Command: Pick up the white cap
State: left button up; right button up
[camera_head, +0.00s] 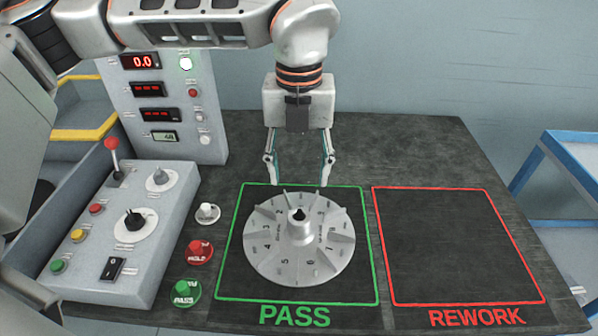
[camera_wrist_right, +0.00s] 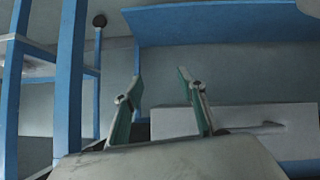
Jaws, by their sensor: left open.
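A small white cap (camera_head: 208,213) sits on the dark bench top, left of the green PASS outline and above the red HOLD piece in the head view. My left gripper (camera_head: 299,183) points down with its fingers spread, empty, at the back of the PASS area. It is to the right of the cap and apart from it. A grey numbered impeller wheel (camera_head: 263,252) lies inside the PASS outline, just in front of the left gripper. My right gripper (camera_wrist_right: 159,75) shows in the right wrist view, fingers apart and empty, away from the cap.
A red HOLD piece (camera_head: 199,252) and a green PASS piece (camera_head: 186,293) stand near the cap. A grey control box (camera_head: 128,225) with knobs and a lever is at left, a display panel (camera_head: 205,140) behind it. The REWORK area (camera_head: 455,245) is empty. A blue frame (camera_head: 570,195) stands right.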

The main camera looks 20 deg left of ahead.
aim_at(207, 214)
jog(key=k, duration=1)
